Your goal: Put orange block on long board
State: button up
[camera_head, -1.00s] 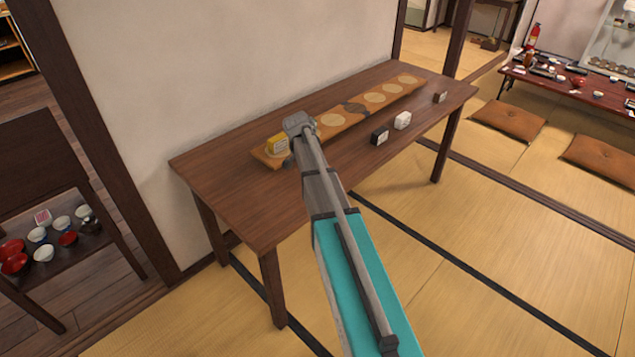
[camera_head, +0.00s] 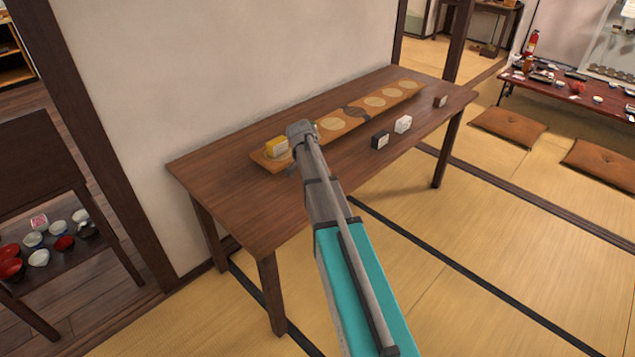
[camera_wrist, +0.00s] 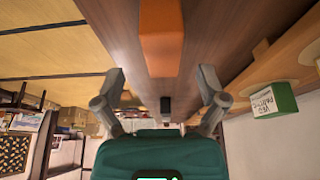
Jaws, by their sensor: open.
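The orange block (camera_wrist: 161,35) shows near the top middle of the wrist view, in line with the gap between my fingers. I cannot make it out in the head view, where my gripper covers part of the table. My gripper (camera_wrist: 161,78) is open, its two fingers apart on either side of the block's near end; no contact is visible. In the head view my gripper (camera_head: 299,130) is over the near edge of the long board. The long board (camera_head: 352,124) lies along the wall side of the table, with round pale spots; it also shows in the wrist view (camera_wrist: 285,50).
A labelled green block (camera_wrist: 272,100) stands on the board in the wrist view. Black (camera_head: 380,140), white (camera_head: 403,124) and brown (camera_head: 440,101) blocks stand along the table's (camera_head: 235,190) front side.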

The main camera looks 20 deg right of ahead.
jog(key=shift+b+x, duration=1.95)
jog(key=shift+x, duration=0.35)
jog(key=shift+a, duration=0.1)
grip_shut()
jog(key=shift+r, duration=0.15)
notch_tip(320, 180, up, 3)
jog(key=p, duration=0.3)
jog(key=s+a+r+p, duration=0.4)
jog(key=s+r+p, duration=0.5)
jog(key=s, duration=0.4)
jog(key=shift+s+r+p, duration=0.3)
jog(key=shift+r+p, duration=0.05)
jog(key=shift+p, duration=0.2)
